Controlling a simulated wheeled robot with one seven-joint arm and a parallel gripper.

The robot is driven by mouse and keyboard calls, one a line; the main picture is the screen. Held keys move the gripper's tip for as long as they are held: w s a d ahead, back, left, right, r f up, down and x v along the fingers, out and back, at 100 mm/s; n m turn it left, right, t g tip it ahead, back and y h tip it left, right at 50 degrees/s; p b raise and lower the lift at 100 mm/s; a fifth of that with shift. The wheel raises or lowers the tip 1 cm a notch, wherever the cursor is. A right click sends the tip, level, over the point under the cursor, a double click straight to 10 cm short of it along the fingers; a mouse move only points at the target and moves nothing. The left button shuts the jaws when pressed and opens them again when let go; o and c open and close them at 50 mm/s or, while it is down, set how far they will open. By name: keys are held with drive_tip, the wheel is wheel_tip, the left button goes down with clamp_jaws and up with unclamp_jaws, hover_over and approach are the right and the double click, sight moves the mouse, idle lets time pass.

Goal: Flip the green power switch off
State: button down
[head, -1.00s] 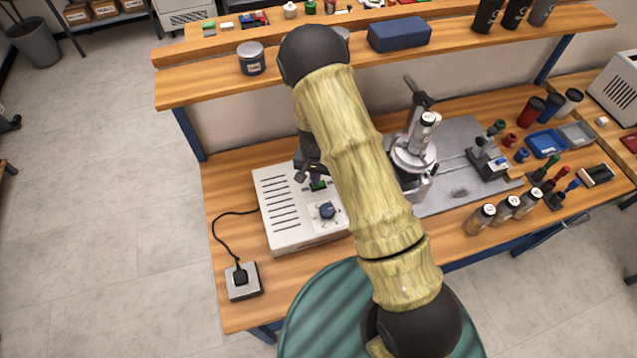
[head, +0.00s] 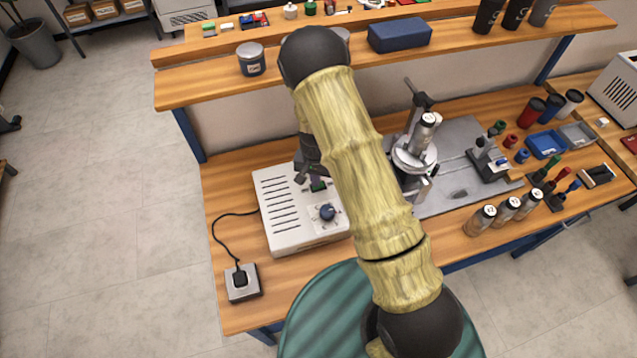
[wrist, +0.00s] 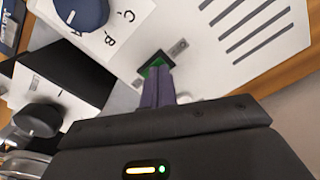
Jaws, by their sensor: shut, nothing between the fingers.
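The green power switch (head: 318,187) is on top of the white control box, just above the blue knob. In the wrist view the switch (wrist: 154,66) shows as a green piece in a dark frame on a small metal plate. My gripper (wrist: 157,74) is shut and empty, with its fingertips right at the switch and covering part of it. I cannot tell whether the tips touch it. In the head view my gripper (head: 304,176) shows beside the switch, partly hidden by my arm. The switch's on or off position is not clear.
The white box (head: 279,237) has vent slots and a blue knob (head: 327,212). A black cable runs to a metal outlet block (head: 243,283) at left. The marking machine (head: 413,155) stands to the right, and a shelf (head: 205,90) runs above the bench.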

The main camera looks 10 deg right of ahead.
drive_tip(key=shift+r+p, duration=2.15)
drive_tip(key=shift+r, duration=1.15)
drive_tip(key=s+d+r+n+t+b, duration=0.1)
drive_tip(key=s+d+r+n+b, duration=0.1)
drive_tip(key=s+d+r, duration=0.3)
drive_tip(key=s+d+r+n+t+b, duration=0.1)
drive_tip(key=s+d+r, duration=0.4)
drive_tip(key=s+r, duration=0.6)
wheel_tip(320, 180, up, 4)
drive_tip(key=shift+s+d+r+n+t+b, duration=0.2)
drive_tip(key=shift+n+t+b, duration=0.1)
drive_tip(key=shift+n+b, duration=0.1)
drive_tip(key=shift+a, duration=0.1)
